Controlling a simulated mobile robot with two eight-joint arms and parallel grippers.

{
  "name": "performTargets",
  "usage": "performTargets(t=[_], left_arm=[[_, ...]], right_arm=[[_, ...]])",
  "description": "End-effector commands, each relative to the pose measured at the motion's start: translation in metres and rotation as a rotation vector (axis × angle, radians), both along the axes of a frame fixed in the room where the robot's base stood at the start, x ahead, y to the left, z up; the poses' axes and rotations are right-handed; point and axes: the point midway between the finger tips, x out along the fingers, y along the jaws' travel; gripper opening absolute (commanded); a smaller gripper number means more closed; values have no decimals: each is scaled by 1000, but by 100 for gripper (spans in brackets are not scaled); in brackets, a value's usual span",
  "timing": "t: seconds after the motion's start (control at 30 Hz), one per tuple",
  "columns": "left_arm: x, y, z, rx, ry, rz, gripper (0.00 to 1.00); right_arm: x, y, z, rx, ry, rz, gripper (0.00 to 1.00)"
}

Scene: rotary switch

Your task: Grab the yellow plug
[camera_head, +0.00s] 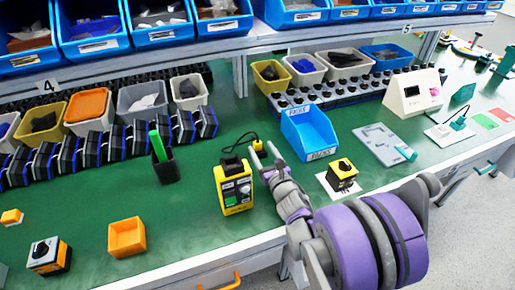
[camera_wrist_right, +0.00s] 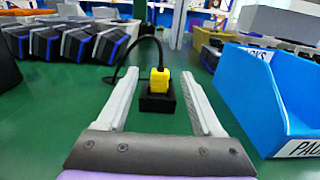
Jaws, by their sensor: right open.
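The yellow plug (camera_wrist_right: 159,79) stands upright in a small black socket block (camera_wrist_right: 157,103), with a black cable rising from its top and looping left. It also shows in the head view as a small yellow piece (camera_head: 258,145) at the middle of the green bench. My right gripper (camera_head: 262,151) is open and empty, close in front of the plug. In the right wrist view, its two fingers (camera_wrist_right: 160,78) appear on either side of the plug, with visible gaps. Whether the fingertips reach past the plug is hard to tell. My left gripper is in neither view.
A yellow tester box (camera_head: 235,188) stands left of my right gripper. A blue bin (camera_head: 308,133) is close on the right. A black cup with a green marker (camera_head: 163,160) stands left. A yellow-black rotary switch (camera_head: 342,175) sits near the right forearm.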

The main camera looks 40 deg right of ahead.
Motion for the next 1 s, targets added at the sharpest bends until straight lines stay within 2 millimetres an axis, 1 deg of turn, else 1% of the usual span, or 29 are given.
performTargets(t=[0.3,0.4,0.53,0.57,0.6,0.77,0.9,0.93,1.0], left_arm=[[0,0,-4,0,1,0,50],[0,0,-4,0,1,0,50],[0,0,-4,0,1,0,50],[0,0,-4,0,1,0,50],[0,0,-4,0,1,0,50],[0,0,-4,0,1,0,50],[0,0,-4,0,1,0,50],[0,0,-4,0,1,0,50],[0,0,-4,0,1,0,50]], right_arm=[[41,-14,-4,0,1,1,68],[45,-15,-3,1,1,0,68],[44,-15,-3,1,1,0,68],[44,-15,-3,1,1,0,66],[44,-15,-3,1,1,0,58],[44,-15,-3,1,1,0,30],[44,-15,-3,1,1,0,4],[44,-15,-3,1,1,0,0],[44,-15,-3,1,1,0,0]])
